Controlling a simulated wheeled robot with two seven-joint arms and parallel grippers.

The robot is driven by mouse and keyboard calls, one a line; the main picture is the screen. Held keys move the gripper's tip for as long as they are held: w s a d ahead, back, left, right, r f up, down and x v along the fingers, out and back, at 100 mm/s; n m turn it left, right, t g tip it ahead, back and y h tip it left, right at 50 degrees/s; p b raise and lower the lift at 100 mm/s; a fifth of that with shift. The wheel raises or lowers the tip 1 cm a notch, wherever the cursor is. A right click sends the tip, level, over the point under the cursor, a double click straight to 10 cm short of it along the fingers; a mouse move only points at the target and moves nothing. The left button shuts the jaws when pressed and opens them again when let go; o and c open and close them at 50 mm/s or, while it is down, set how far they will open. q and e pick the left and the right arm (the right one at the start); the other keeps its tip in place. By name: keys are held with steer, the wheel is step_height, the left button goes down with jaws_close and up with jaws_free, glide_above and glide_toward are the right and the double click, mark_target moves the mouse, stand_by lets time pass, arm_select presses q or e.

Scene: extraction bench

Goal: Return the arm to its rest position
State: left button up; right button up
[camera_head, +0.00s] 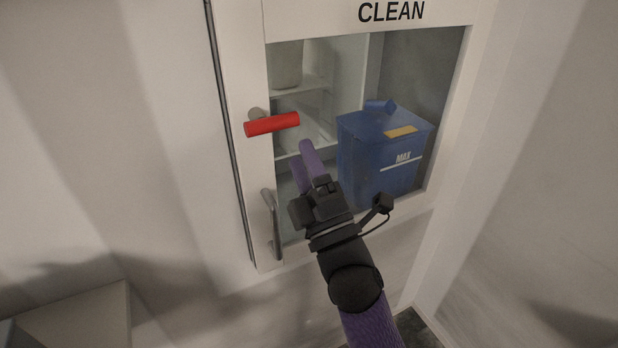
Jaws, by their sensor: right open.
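My right gripper (306,164) is in the middle of the head view, on a purple and black arm that comes in from below. Its purple fingers point up and away, in front of the cabinet's window opening. It is open, and I see nothing between the fingers. I cannot tell whether it touches the cabinet. My left gripper is not in view.
A white cabinet (365,18) marked CLEAN has a red handle (272,124) and a grey pull handle (273,225) on its left side. A blue container (380,150) marked MAX stands inside, right of my gripper. A pale box-like surface (85,318) is at lower left.

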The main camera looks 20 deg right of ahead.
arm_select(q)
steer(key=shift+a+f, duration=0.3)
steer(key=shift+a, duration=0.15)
arm_select(e)
steer(key=v, duration=0.3)
steer(key=s+a+f+m+g+b, duration=0.15)
steer(key=f+m+g, duration=0.35)
steer(key=f, duration=1.4)
steer(key=s+a+f+m+g, duration=0.1)
steer(key=s+f+m+g, duration=0.45)
steer(key=f, duration=1.25)
steer(key=s+f+m+g, duration=0.2)
steer(key=s+f+g, duration=0.6)
steer(key=s+f, duration=0.3)
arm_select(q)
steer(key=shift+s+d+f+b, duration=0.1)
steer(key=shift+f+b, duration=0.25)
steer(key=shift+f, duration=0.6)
arm_select(e)
steer(key=s+d+f+m+g, duration=0.1)
steer(key=s+d+f+g, duration=0.1)
steer(key=s, duration=0.6)
steer(key=s+d+f+m+g+h, duration=0.1)
steer(key=s+f+m+g, duration=0.1)
steer(key=s+f, duration=0.3)
steer(key=s+g, duration=0.1)
steer(key=s, duration=0.3)
steer(key=shift+s+d+f+g, duration=0.2)
steer(key=shift+d+g, duration=0.15)
steer(key=shift+d, duration=0.05)
